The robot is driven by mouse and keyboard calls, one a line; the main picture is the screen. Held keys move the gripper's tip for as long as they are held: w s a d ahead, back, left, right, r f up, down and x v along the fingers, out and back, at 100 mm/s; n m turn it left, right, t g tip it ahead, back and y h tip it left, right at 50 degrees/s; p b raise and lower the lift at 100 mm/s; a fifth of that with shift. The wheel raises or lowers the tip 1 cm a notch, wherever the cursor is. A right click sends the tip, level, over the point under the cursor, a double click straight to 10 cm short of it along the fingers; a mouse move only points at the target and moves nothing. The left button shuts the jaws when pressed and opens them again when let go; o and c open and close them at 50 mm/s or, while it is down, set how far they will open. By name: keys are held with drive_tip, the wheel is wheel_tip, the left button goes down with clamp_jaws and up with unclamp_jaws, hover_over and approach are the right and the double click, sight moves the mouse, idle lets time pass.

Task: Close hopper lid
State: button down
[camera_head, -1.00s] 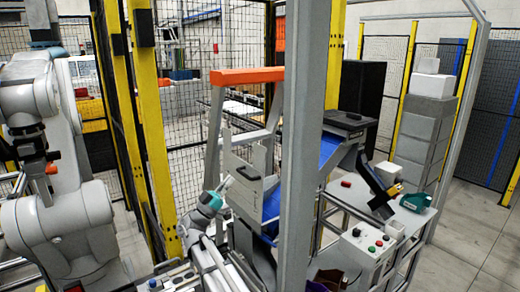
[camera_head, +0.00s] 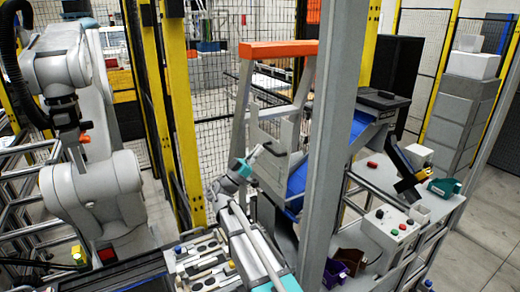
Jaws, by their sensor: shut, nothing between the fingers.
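The hopper (camera_head: 270,171) appears to be the grey box on the frame under the orange beam, with a blue sloping surface (camera_head: 297,183) behind it. A grey post hides part of it. I cannot clearly tell its lid from its upright grey panels. My arm, grey with teal joint caps, rises from the bottom edge. My gripper (camera_head: 257,151) is small in the picture, beside the hopper's left side at about its upper edge. It is shut and empty. I cannot tell whether it touches the hopper.
The tall grey post (camera_head: 328,150) stands just right of the hopper. A large white robot (camera_head: 95,200) stands at the left. A bench with a button box (camera_head: 391,228), a red object (camera_head: 372,165) and a green tool (camera_head: 444,187) is at the right. Yellow-framed mesh fencing stands behind.

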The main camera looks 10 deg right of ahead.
sight(285, 129)
drive_tip(key=shift+w+d+r+p, duration=0.65)
drive_tip(key=shift+d+r+p, duration=0.2)
drive_tip(key=shift+d, duration=0.75)
drive_tip(key=shift+w+d+r+p, duration=0.75)
drive_tip(key=shift+d+r, duration=0.15)
drive_tip(key=shift+d, duration=0.65)
drive_tip(key=shift+w+d+r+p, duration=0.6)
drive_tip(key=shift+d+r+p, duration=0.25)
drive_tip(key=shift+d, duration=0.75)
